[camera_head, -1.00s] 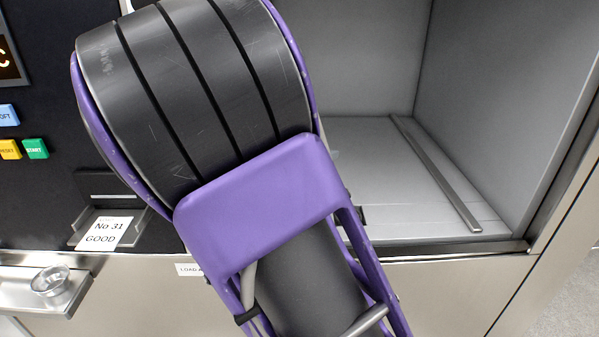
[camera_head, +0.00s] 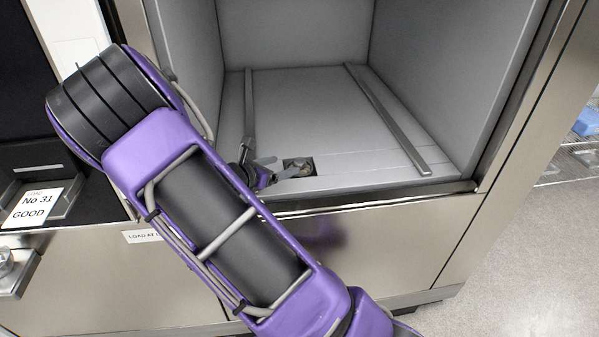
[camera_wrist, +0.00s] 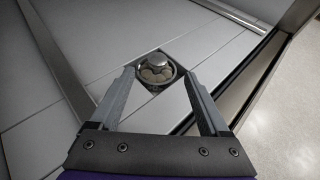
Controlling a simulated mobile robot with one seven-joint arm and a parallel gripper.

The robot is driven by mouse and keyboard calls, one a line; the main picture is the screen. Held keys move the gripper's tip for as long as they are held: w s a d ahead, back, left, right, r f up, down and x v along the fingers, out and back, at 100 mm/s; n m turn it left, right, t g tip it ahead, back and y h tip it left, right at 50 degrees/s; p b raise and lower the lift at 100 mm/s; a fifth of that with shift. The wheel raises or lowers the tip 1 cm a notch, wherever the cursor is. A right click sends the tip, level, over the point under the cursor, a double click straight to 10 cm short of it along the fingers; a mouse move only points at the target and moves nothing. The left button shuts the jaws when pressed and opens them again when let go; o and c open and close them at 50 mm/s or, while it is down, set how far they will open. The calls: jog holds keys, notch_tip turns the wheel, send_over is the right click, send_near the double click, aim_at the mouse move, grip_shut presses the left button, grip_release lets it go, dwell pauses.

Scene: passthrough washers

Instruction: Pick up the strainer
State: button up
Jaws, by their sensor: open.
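The strainer (camera_wrist: 154,70) is a small round metal basket with a knob on top. It sits in a square opening in the chamber floor in the wrist view. In the head view it shows small and partly hidden in the same opening (camera_head: 299,166). My gripper (camera_wrist: 158,76) is open and empty. In the wrist view its two fingers point toward the strainer, with the strainer between and beyond the tips. In the head view my gripper (camera_head: 284,168) is low over the floor, just left of the opening. I cannot tell the exact gap between the tips and the strainer.
The grey chamber floor (camera_head: 340,125) has two raised metal rails, the right one (camera_head: 388,115) running lengthwise. Side walls and the front sill (camera_head: 380,203) bound the space. A metal cup (camera_head: 5,262) stands on a ledge at the left.

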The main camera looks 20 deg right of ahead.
aim_at(298, 161)
jog(key=x, duration=0.3)
jog(key=shift+d+f, duration=0.1)
jog(key=shift+d, duration=0.05)
jog(key=b+x, duration=0.1)
jog(key=x, duration=0.3)
jog(key=shift+w+f, duration=0.2)
jog(key=shift+f, duration=0.05)
jog(key=shift+w+d, duration=0.25)
jog(key=shift+d, duration=0.05)
grip_shut()
